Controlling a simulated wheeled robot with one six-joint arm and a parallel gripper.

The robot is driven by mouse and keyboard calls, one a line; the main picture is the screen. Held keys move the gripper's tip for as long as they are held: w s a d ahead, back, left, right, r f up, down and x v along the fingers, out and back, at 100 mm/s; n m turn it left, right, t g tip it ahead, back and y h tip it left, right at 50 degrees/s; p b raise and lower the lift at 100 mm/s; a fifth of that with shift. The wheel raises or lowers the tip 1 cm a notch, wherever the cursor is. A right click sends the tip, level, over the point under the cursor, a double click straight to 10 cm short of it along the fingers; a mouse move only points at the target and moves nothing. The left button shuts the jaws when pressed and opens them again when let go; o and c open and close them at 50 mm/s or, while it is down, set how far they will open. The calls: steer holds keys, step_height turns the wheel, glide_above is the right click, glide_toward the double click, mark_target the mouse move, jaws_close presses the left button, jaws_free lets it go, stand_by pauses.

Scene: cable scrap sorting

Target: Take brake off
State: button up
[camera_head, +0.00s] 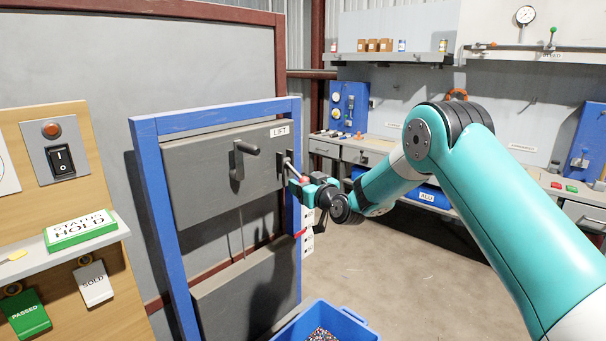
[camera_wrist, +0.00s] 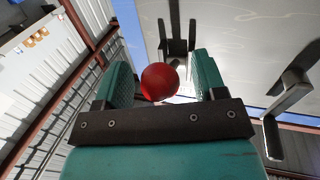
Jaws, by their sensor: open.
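A grey lift panel (camera_head: 205,175) with a LIFT label (camera_head: 280,131) hangs in a blue frame. A short metal lever (camera_head: 291,168) with a red knob (camera_head: 304,180) sticks out at the panel's right side; no label names it as the brake. My gripper (camera_head: 313,186) is at the knob. In the wrist view the red ball knob (camera_wrist: 160,82) shows between my two teal fingers, with gaps at both sides. The fingers are open; I cannot tell how deep the knob sits between them. A dark bracket (camera_wrist: 178,42) shows beyond the knob.
A dark crank handle (camera_head: 243,150) projects from the panel left of the lever and also shows in the wrist view (camera_wrist: 290,97). A blue bin (camera_head: 345,325) of scrap stands on the floor below. A wooden board (camera_head: 75,190) with a shelf stands at left. Benches stand behind.

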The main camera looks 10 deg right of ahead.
steer(key=shift+w+a, duration=0.2)
steer(key=shift+w, duration=0.5)
steer(key=shift+c, duration=0.4)
jaws_close()
